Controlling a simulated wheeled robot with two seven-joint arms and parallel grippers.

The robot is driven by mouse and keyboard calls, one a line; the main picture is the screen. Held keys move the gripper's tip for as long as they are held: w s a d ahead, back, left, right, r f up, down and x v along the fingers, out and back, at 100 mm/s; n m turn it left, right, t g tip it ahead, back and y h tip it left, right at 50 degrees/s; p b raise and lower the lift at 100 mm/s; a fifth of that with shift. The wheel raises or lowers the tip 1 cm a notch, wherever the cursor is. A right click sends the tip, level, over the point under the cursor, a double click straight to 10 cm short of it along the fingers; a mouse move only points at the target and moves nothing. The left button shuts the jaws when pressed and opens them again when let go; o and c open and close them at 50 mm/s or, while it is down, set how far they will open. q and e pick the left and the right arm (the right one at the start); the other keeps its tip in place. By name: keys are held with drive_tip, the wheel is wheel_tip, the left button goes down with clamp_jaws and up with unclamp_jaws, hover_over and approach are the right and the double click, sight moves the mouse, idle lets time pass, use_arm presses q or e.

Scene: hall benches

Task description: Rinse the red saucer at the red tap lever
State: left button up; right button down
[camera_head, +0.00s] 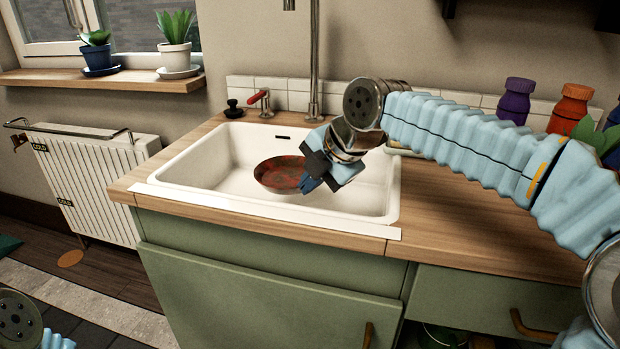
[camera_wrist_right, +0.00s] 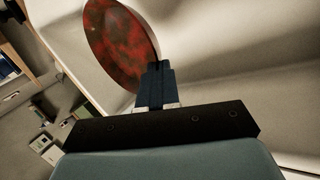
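The red saucer (camera_head: 280,174), mottled dark and light red, is tilted inside the white sink basin. In the right wrist view, the saucer (camera_wrist_right: 122,42) reaches the fingertips at its rim. My right gripper (camera_head: 312,183) is shut on that rim, and its fingers (camera_wrist_right: 154,82) show close together in the right wrist view. The red tap lever (camera_head: 258,97) stands behind the sink, left of the tall metal tap pipe (camera_head: 315,70). No water stream is visible. My left gripper is out of view; only part of my left arm shows at the lower left.
The white sink (camera_head: 215,155) is set in a wooden counter (camera_head: 450,208). A black knob (camera_head: 233,108) sits left of the lever. Purple (camera_head: 516,99) and orange (camera_head: 569,107) bottles stand at the back right.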

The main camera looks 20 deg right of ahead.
drive_tip(key=w+f+b, duration=0.1)
drive_tip(key=f, duration=0.1)
drive_tip(key=w+d+f+b, duration=0.1)
drive_tip(key=f, duration=0.1)
drive_tip(key=w+f+b, duration=0.1)
drive_tip(key=w+f, duration=0.1)
drive_tip(key=f, duration=0.1)
drive_tip(key=shift+d, duration=0.35)
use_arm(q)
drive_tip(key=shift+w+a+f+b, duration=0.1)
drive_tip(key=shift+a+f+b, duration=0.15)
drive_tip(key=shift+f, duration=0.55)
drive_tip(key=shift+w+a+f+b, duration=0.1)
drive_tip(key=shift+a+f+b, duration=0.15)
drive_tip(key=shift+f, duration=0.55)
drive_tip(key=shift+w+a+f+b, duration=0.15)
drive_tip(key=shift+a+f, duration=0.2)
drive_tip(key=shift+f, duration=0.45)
use_arm(e)
drive_tip(key=shift+s+f, duration=0.1)
drive_tip(key=shift+f, duration=0.55)
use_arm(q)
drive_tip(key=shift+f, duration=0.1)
use_arm(e)
drive_tip(key=shift+f, duration=0.1)
drive_tip(key=c, duration=1.3)
unclamp_jaws()
